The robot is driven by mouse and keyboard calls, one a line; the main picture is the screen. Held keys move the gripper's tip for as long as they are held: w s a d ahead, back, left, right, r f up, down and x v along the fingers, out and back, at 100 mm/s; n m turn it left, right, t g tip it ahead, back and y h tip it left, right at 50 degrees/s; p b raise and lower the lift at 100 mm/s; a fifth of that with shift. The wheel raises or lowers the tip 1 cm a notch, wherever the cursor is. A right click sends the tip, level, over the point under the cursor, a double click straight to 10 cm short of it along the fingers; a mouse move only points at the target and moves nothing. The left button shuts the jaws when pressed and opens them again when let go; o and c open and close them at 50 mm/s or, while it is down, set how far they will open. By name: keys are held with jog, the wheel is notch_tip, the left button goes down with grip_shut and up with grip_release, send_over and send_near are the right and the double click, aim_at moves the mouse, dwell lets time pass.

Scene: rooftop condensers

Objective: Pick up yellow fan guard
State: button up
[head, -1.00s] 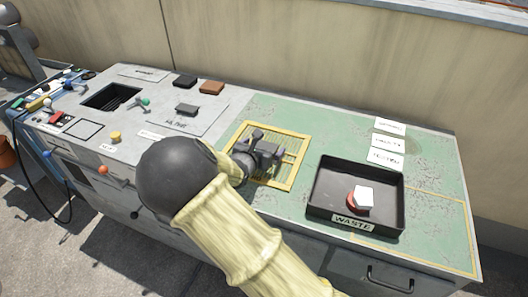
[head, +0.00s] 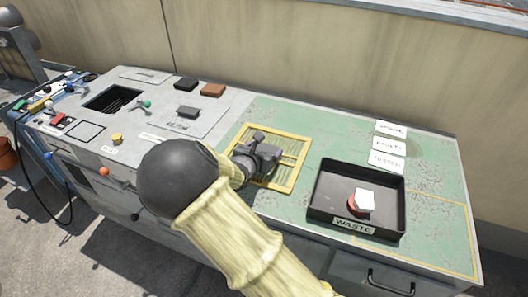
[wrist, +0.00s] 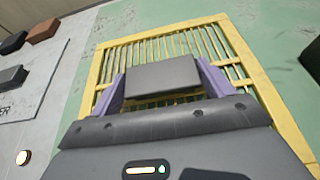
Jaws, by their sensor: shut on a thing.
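The yellow fan guard (head: 289,172) is a square frame with thin bars, lying on the green part of the bench top. It also fills the middle of the wrist view (wrist: 240,50). My gripper (head: 264,155) is over the guard's middle. In the wrist view my gripper (wrist: 162,78) shows two purple fingers with a grey block between them. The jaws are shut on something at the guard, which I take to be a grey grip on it. My gripper's body hides the near part of the guard.
A black waste tray (head: 318,200) holding a red item and a white item stands to the right. White labels (head: 388,145) lie behind it. Grey and brown blocks (head: 212,90), a dark square opening (head: 112,98) and small knobs are to the left. A wall rises behind.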

notch_tip(320, 180, up, 10)
jog(key=p, duration=0.3)
dwell(0.7)
